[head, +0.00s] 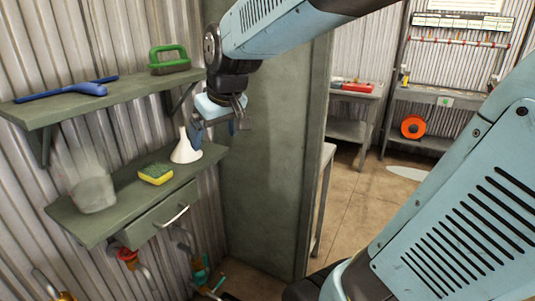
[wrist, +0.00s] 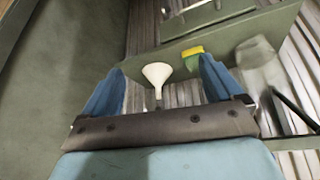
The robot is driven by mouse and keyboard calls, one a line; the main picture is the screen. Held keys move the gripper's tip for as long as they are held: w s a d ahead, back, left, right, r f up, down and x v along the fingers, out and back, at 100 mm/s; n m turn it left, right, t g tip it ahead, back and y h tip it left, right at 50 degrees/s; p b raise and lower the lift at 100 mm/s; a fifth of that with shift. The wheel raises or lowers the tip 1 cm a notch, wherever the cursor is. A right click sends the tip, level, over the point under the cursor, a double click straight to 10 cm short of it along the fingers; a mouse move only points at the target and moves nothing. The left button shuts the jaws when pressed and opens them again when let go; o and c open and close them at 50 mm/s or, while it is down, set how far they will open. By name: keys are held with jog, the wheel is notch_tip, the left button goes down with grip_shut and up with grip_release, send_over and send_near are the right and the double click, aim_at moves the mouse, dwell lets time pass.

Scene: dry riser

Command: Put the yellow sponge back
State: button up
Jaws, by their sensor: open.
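The yellow sponge (head: 156,173) with a green scouring top lies on the lower green shelf (head: 120,208), left of a white funnel (head: 186,148). In the wrist view the sponge (wrist: 193,54) shows small beyond the fingers, beside the funnel (wrist: 157,74). My gripper (head: 216,132) hangs near the right end of the shelf, close to the funnel in the head view, with the sponge further left. In the wrist view my gripper (wrist: 162,68) has its blue fingers wide apart, with nothing held between them; the funnel shows in the gap.
A translucent container (head: 95,193) stands at the shelf's left. The upper shelf (head: 115,92) above holds a blue squeegee (head: 75,90) and a green-handled brush (head: 170,59). A drawer (head: 160,216) is under the lower shelf. A green panel (head: 265,160) stands close on the right.

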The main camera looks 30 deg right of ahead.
jog(key=s+d+m, duration=0.1)
jog(key=s+d, duration=0.2)
jog(key=s, duration=0.3)
jog(key=s+d+m+h, duration=0.1)
jog(key=s+d+m, duration=0.1)
jog(key=s, duration=0.5)
jog(key=shift+d+f, duration=0.45)
jog(key=shift+d, duration=0.35)
